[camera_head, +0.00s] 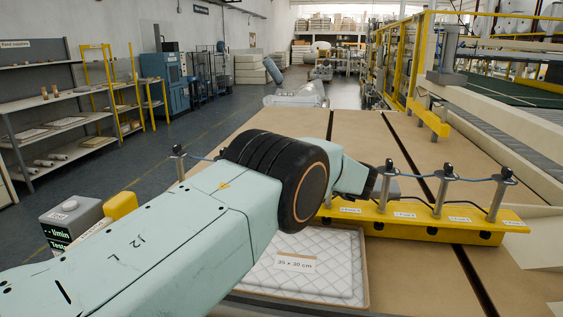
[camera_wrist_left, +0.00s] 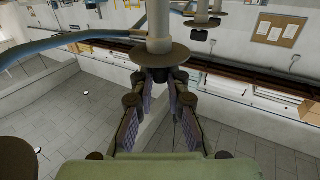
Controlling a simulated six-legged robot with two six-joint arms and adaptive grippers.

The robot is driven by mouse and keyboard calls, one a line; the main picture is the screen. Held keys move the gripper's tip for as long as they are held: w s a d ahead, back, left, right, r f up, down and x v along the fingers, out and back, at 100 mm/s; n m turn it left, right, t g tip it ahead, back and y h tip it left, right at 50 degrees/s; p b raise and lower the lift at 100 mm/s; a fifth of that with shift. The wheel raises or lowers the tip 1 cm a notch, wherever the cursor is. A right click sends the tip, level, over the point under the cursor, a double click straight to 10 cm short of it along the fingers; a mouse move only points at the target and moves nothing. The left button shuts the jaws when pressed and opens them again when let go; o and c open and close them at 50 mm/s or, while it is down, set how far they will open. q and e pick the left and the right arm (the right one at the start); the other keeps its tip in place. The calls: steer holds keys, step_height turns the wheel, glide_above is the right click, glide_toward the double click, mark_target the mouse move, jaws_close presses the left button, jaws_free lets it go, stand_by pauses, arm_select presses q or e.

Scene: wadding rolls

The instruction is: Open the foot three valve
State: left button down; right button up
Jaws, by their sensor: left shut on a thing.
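A yellow bar (camera_head: 375,225) stands on the table at the right, with several grey posts along it, each with a dark-topped valve. White labels run along the bar, too small to read surely. My left gripper (camera_head: 376,185) is at the post whose valve top (camera_head: 389,165) is furthest left of the three clear ones. In the left wrist view, my left gripper (camera_wrist_left: 161,84) has its fingers closed around the dark stub of a valve (camera_wrist_left: 160,48), just beside its round flange. Which foot number it has, I cannot tell. My right gripper is out of view.
A quilted pad in a tray (camera_head: 362,300), with a card reading 35 x 30 cm, lies in front of the bar. A grey tester box (camera_head: 72,222) sits at the left. Blue hose links the posts. My left arm covers much of the table's middle.

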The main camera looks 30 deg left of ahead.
arm_select(q)
steer(key=shift+s+a, duration=0.1)
steer(key=shift+a, duration=0.1)
steer(key=shift+d, duration=0.2)
steer(key=c, duration=1.6)
jaws_free()
steer(key=shift+a, duration=0.2)
steer(key=shift+o, duration=1.3)
steer(key=shift+d, duration=0.15)
steer(key=shift+w+d, duration=0.2)
steer(key=shift+w, duration=0.05)
